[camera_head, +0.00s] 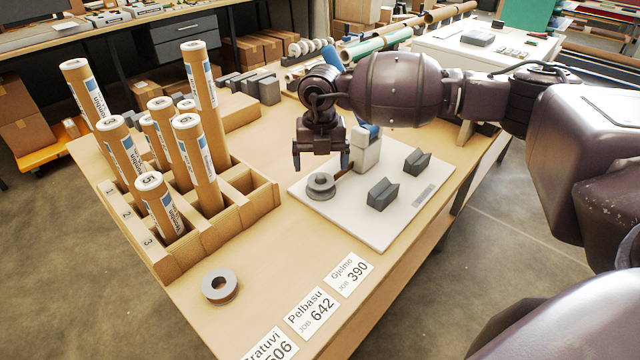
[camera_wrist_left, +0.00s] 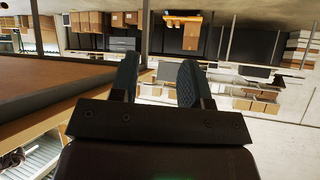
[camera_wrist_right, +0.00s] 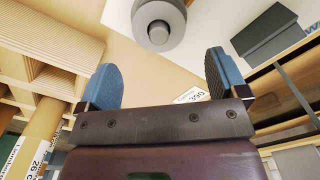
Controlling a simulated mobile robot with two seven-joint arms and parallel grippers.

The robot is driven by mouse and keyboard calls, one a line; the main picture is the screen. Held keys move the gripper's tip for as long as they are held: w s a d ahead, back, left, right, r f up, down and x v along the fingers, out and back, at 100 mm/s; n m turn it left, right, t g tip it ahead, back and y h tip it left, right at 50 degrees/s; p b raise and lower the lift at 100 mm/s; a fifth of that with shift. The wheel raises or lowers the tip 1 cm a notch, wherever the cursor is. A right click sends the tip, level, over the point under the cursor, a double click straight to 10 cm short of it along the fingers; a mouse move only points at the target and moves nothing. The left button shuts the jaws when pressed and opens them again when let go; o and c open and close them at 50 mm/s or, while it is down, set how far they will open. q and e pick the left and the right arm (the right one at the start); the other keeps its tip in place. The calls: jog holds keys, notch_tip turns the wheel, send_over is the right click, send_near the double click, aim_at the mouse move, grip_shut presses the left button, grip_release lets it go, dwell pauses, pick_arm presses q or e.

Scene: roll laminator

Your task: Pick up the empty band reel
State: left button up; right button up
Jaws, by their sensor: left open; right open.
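A grey reel (camera_head: 321,187) with a raised hub lies on the white board, beside the pale post; it also shows at the top of the right wrist view (camera_wrist_right: 158,38). A second grey reel (camera_head: 220,298), with brown showing under its top flange, lies on the bare table at the front. Which reel is empty is not certain from the pictures. My right gripper (camera_head: 320,158) is open, pointing down above the board reel and apart from it. My left gripper (camera_wrist_left: 158,80) is open and empty in the left wrist view, away from the table; the head view does not show it.
The white board (camera_head: 400,215) carries two dark grey cradles (camera_head: 381,194) and a pale post (camera_head: 366,150) with a blue part. A cardboard rack (camera_head: 262,195) with several labelled tubes stands left. Job cards (camera_head: 311,313) lie along the front edge.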

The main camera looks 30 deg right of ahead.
aim_at(321, 181)
jog(key=shift+f, duration=0.9)
notch_tip(321, 181, down, 3)
jog(key=shift+f, duration=0.7)
pick_arm(q)
jog(key=shift+w+d+r, duration=0.1)
jog(key=shift+w+r, duration=0.25)
jog(key=shift+w, duration=0.4)
jog(key=shift+s+f, duration=0.2)
jog(key=shift+s, duration=0.2)
pick_arm(e)
jog(key=c, duration=1)
jog(key=shift+r, duration=0.1)
